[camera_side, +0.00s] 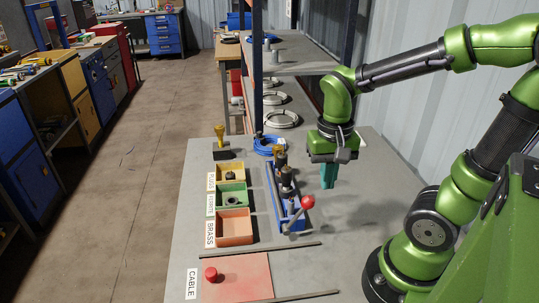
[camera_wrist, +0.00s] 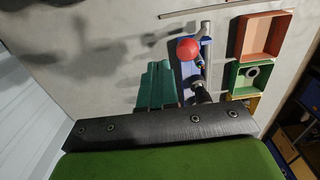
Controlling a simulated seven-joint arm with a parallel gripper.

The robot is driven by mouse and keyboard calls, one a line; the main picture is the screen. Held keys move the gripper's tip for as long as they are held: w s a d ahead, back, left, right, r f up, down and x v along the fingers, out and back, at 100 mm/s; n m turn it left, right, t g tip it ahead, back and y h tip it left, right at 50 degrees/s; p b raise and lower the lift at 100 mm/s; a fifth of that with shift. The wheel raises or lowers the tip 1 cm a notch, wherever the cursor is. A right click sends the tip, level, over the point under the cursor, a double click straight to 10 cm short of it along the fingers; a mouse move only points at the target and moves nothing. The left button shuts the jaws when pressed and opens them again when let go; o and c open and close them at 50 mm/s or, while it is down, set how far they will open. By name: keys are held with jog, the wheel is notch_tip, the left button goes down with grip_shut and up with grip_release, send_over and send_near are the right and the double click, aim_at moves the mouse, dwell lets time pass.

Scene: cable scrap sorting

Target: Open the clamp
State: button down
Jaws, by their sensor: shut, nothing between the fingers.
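The clamp is a long blue fixture (camera_side: 290,212) on the grey table, with black and metal parts standing on it. Its lever ends in a red ball knob (camera_side: 308,201), raised above the near end of the fixture in the side view. In the wrist view the red knob (camera_wrist: 188,49) shows just beyond and to the right of my fingers, with a metal bar (camera_wrist: 207,35) beside it. My gripper (camera_side: 328,178) has teal fingers pointing down, shut and empty, right of the clamp and apart from the knob. The fingers also show in the wrist view (camera_wrist: 157,82).
Yellow (camera_side: 230,173), green (camera_side: 231,198) and orange (camera_side: 234,226) bins stand left of the clamp; the green one holds a dark ring. A reddish mat (camera_side: 245,277) with a red button lies at the front between thin bars.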

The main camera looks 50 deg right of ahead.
notch_tip(320, 180, down, 5)
jog(key=w+a, duration=0.4)
jog(key=w+a+r, duration=0.1)
jog(key=shift+w+a, duration=0.4)
jog(key=shift+w+a+f, duration=0.3)
jog(key=shift+w+a, duration=0.2)
jog(key=shift+w+a+f, duration=0.25)
jog(key=shift+w+a, duration=0.2)
jog(key=shift+a, duration=0.05)
notch_tip(320, 180, up, 6)
jog(key=d, duration=0.1)
jog(key=shift+s, duration=0.45)
dwell(0.3)
